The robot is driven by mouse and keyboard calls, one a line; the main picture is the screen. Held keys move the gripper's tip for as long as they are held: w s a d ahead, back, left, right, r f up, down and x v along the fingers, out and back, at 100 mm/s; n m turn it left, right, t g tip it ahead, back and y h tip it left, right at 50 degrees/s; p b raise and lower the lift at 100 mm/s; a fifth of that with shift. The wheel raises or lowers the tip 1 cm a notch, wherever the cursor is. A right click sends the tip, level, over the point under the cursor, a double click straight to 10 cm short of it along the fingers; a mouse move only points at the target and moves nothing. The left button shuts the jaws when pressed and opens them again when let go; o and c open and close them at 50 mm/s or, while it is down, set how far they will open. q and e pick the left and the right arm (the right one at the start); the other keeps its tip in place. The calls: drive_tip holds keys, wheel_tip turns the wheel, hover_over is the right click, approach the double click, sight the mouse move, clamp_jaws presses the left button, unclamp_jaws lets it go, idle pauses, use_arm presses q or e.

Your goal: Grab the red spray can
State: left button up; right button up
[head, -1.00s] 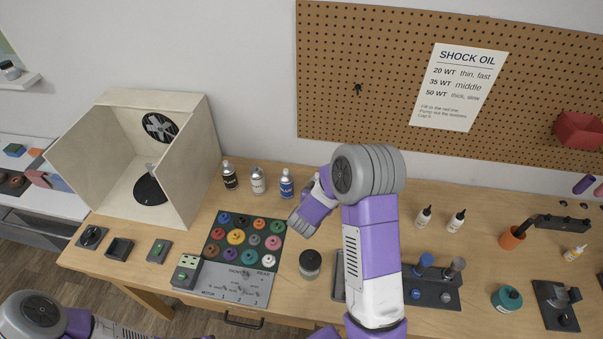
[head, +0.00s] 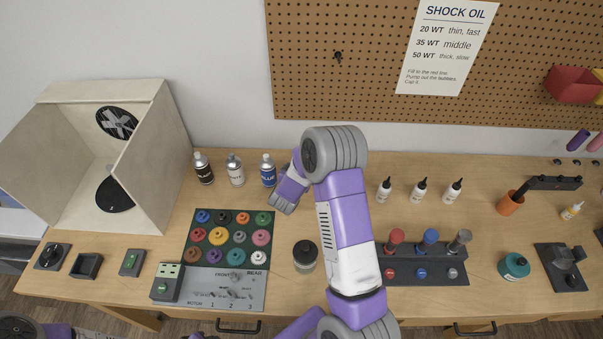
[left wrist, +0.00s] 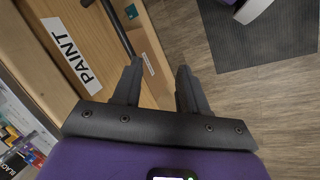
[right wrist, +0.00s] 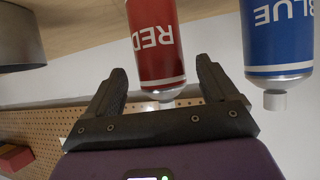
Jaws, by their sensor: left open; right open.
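The red spray can (right wrist: 155,42) shows upside down in the right wrist view, labelled RED. It stands between and beyond the fingers of my right gripper (right wrist: 162,68), which is open and does not grip it. In the head view my right arm hides the red can and the fingers. The blue spray can (right wrist: 278,38) is beside it, outside the fingers; it also shows in the head view (head: 268,172). My left gripper (left wrist: 159,68) is open and empty, low in front of the bench drawer marked PAINT.
White (head: 236,172) and black (head: 203,170) spray cans stand left of the blue one. A spray booth (head: 150,190) is at the left. A paint rack (head: 187,243) and a dark jar (head: 305,258) are in front. Dropper bottles (head: 419,190) stand to the right.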

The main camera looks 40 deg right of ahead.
drive_tip(key=x, duration=0.3)
drive_tip(key=shift+r, duration=0.1)
drive_tip(key=c, duration=1.2)
drive_tip(key=shift+o, duration=0.2)
